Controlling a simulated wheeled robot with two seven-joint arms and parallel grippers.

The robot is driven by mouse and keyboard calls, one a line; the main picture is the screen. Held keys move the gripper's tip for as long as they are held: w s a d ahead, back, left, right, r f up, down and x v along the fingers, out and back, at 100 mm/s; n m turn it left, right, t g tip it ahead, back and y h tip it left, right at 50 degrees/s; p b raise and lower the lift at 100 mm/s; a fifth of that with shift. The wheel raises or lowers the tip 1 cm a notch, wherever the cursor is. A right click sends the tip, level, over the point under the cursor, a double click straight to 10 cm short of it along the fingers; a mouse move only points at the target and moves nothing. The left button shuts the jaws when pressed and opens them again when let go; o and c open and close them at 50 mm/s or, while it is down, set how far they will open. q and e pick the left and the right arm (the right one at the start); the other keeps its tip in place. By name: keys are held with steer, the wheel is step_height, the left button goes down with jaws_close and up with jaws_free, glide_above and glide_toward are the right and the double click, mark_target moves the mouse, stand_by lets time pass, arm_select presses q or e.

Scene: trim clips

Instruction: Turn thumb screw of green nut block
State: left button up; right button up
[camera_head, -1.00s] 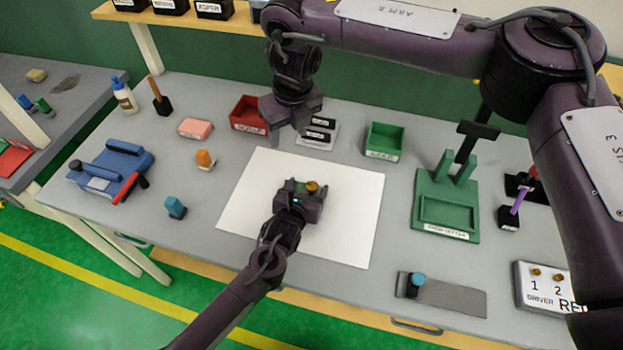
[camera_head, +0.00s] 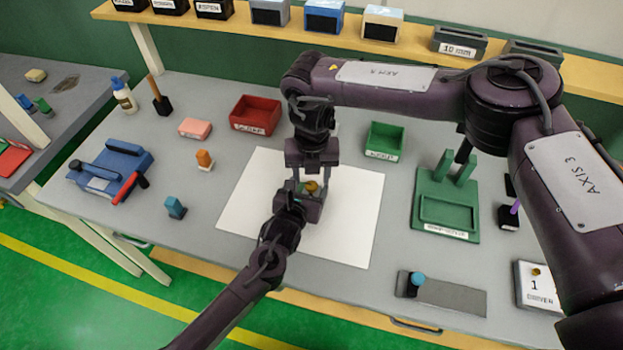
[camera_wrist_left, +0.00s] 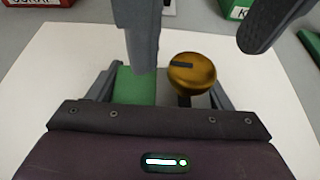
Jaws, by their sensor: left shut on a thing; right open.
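The green nut block (camera_wrist_left: 134,86) sits on the white sheet, clamped between the fingers of my left gripper (camera_wrist_left: 158,88). Its round brass thumb screw (camera_wrist_left: 192,72) stands up on top, with a dark slot mark pointing left. In the head view the brass screw (camera_head: 311,186) shows just beyond my left gripper (camera_head: 300,203), which hides most of the block. My right gripper (camera_head: 311,173) is open and comes down from above, close over the screw. In the left wrist view its two fingers stand apart, one left and one right of the screw, without visible contact.
The white sheet (camera_head: 350,215) is otherwise clear. A red bin (camera_head: 255,116) and a green bin (camera_head: 385,141) stand behind it. A green fixture (camera_head: 446,205) stands to the right, and an orange piece (camera_head: 204,159) and blue piece (camera_head: 175,207) lie to the left.

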mark_target(312, 188)
steer(key=shift+f, duration=1.15)
steer(key=c, duration=1)
steer(key=m, duration=0.4)
steer(key=shift+m, duration=2.6)
